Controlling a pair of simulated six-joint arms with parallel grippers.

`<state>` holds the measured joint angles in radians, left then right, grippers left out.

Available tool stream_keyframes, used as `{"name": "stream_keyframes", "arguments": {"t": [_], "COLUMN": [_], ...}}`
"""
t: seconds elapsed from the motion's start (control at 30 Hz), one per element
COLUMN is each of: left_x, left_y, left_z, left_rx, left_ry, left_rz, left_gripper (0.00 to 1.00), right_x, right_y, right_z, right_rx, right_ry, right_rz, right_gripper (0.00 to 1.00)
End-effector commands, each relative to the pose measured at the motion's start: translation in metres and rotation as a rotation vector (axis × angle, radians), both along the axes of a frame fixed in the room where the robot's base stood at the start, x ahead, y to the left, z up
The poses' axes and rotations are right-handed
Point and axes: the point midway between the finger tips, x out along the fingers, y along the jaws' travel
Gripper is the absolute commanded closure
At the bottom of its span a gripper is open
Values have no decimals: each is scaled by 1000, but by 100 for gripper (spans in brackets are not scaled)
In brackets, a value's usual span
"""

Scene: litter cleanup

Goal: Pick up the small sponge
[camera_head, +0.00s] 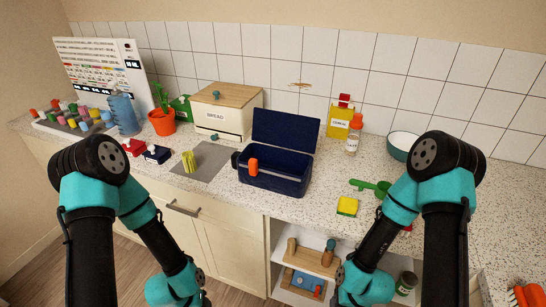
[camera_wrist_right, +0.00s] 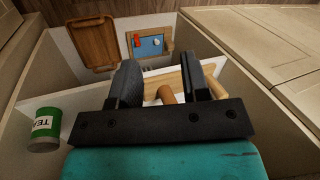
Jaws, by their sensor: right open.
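A small yellow sponge (camera_head: 347,206) with a green layer lies flat on the counter near its front edge, right of the dark blue open box. It is not in the right wrist view. My right gripper (camera_wrist_right: 158,82) is open, with its two black fingers apart, pointing toward the open shelf below the counter. It is apart from the sponge, and nothing is clearly held. A wooden peg-like thing (camera_wrist_right: 166,95) shows behind the fingers. My left arm hangs before the cabinets in the head view, with its gripper fingers out of frame.
The dark blue box (camera_head: 275,180) stands left of the sponge. A green scoop (camera_head: 372,187) lies behind it to the right. The counter's front edge overhangs shelves holding wooden items and a green can (camera_wrist_right: 42,132). Bare counter surrounds the sponge's left side.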

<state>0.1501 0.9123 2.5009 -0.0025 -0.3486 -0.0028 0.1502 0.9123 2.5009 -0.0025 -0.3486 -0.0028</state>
Motion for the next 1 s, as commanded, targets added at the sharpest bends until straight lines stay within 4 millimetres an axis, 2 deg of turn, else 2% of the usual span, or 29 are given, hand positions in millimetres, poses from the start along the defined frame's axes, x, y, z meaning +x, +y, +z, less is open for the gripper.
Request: {"name": "stream_keyframes", "arguments": {"t": [0.27,0.63,1.0], "left_x": [0,0,0], "left_y": [0,0,0], "left_z": [0,0,0], "left_rx": [0,0,0], "left_ry": [0,0,0], "left_rz": [0,0,0], "left_gripper": [57,57,57], "right_x": [0,0,5], "right_y": [0,0,0], "right_z": [0,0,5], "right_rx": [0,0,0], "right_ry": [0,0,25], "right_rz": [0,0,-53], "right_gripper": [56,21,21]}}
